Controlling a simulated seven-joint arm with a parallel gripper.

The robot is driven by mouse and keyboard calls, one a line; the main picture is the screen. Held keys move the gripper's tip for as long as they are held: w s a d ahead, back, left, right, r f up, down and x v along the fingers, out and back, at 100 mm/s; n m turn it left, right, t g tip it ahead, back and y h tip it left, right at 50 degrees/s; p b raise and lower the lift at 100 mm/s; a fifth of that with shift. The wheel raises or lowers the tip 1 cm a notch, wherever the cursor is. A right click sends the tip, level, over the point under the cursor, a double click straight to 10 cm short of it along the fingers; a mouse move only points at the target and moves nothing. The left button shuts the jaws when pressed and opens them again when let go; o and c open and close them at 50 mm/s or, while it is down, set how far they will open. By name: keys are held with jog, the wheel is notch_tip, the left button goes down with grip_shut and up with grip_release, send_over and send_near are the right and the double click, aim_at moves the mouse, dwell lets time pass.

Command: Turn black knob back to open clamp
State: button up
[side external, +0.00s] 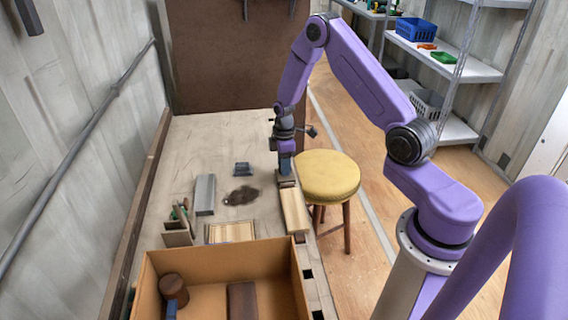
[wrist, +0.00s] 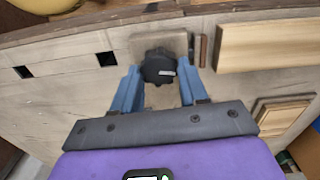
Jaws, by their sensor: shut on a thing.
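The black knob (wrist: 158,66) is a lobed disc with a short pale mark that points to the right in the wrist view. It sits on a pale square block (wrist: 176,42) at the bench edge. My gripper (wrist: 160,76) has its two blue fingers on either side of the knob and is shut on it. In the side external view my gripper (side external: 286,168) points down at the right edge of the bench. The knob is hidden there by the fingers, and I cannot make out the clamp's jaws.
The workbench (side external: 150,215) holds a grey metal channel (side external: 205,194), a dark stain and wooden blocks (side external: 296,210). An open cardboard box (side external: 150,280) stands in front. A yellow stool (side external: 328,175) is close to the right of my gripper.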

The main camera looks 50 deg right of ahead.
jog(key=shift+n, duration=0.7)
jog(key=o, duration=1.1)
jog(key=shift+c, duration=0.2)
notch_tip(320, 180, up, 18)
jog(key=shift+f, duration=0.25)
